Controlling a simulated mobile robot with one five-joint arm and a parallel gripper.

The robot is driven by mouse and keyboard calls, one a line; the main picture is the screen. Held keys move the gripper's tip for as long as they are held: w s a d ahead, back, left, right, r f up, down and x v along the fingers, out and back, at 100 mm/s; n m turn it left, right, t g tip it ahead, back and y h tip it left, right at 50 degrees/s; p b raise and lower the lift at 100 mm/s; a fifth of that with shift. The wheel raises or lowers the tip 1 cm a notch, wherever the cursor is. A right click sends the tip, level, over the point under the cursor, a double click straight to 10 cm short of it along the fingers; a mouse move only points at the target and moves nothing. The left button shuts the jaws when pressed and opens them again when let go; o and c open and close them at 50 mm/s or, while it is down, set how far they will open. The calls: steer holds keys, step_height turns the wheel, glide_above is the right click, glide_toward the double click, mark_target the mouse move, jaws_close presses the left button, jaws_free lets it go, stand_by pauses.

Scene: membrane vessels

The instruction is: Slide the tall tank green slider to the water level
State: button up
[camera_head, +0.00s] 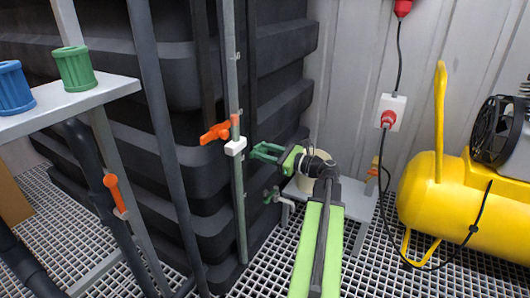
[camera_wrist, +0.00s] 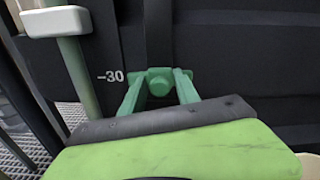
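The tall black tank (camera_head: 185,60) stands at the left and middle of the head view. A pale gauge tube (camera_head: 232,75) runs up its front. The white block shows at the upper left of the wrist view (camera_wrist: 57,21), above a "-30" mark. My green gripper (camera_head: 262,151) is right of the tube, apart from it and slightly below the white block. I cannot make out the water level.
An orange handle (camera_head: 215,132) juts left beside the tube. A green tap (camera_head: 271,195) sits low on the tank. A grey shelf (camera_head: 60,105) with blue and green caps is at left. A yellow compressor (camera_head: 455,205) stands right, with a cable before it. The floor is grating.

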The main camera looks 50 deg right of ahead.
mark_target(254, 105)
jaws_close()
step_height(254, 105, up, 17)
steer(key=p, duration=1.7)
steer(key=shift+r, duration=0.1)
steer(key=o, duration=0.8)
jaws_free()
steer(key=shift+o, duration=0.2)
